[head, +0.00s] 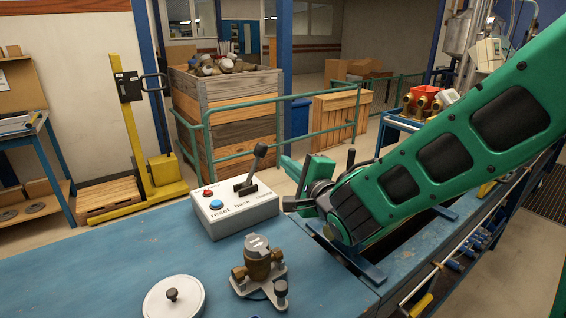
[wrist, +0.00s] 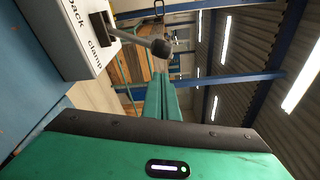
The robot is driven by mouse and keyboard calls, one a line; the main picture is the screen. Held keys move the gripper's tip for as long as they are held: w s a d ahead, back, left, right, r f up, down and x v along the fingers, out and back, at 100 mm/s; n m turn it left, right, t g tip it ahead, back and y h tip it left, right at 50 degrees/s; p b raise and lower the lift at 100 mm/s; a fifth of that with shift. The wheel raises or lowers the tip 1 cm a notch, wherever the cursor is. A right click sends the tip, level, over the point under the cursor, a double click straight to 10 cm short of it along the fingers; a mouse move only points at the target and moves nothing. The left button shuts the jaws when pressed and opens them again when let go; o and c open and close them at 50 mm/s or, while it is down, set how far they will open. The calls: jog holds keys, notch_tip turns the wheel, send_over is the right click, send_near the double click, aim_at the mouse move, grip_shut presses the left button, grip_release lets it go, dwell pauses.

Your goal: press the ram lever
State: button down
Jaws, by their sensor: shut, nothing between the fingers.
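The ram lever (head: 254,166) is a dark lever with a black knob, standing in a slot on top of a white control box (head: 236,217). It leans up and to the right in the head view. The fingers show together in the wrist view (wrist: 161,80).
A brass meter (head: 258,262) on a light bracket and a white round lid (head: 174,299) with a black knob are on the blue bench (head: 90,268), in front of the box. Green railing (head: 245,107) and a wooden crate stand behind. The bench's left part is clear.

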aim_at(253, 167)
jog(key=x, duration=0.8)
jog(key=shift+w, duration=0.25)
jog(key=shift+a, duration=0.2)
